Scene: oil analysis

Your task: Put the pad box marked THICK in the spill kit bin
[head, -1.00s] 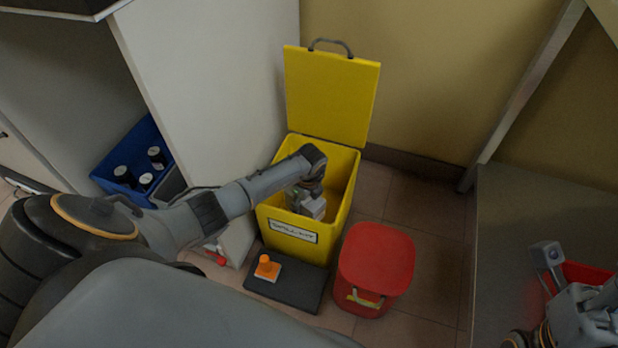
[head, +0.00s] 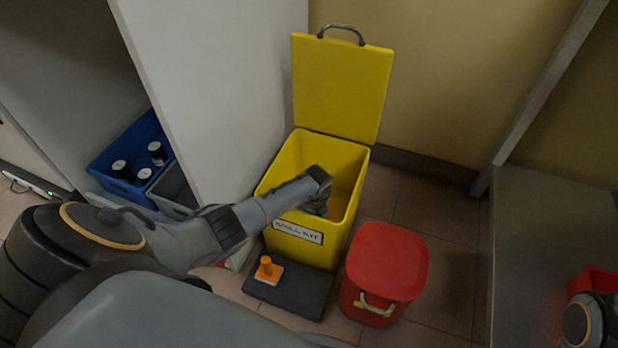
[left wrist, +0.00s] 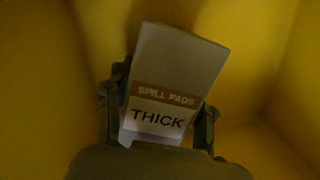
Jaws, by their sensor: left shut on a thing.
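The pad box marked THICK (left wrist: 160,95) is pale with a brown band reading SPILL PADS, and it fills the middle of the left wrist view. My left gripper (left wrist: 158,110) is shut on it, one finger on each side. In the head view my left gripper (head: 316,208) is down inside the open yellow spill kit bin (head: 298,248), near its front wall, which hides the fingers and box. In the left wrist view yellow bin walls (left wrist: 45,80) surround the box. Whether the box touches the bin floor cannot be told. My right gripper is out of view.
The bin's lid (head: 340,88) stands open at the back. A red lidded bucket (head: 385,262) is right of the bin. A blue crate (head: 110,160) with black-capped bottles stands left.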

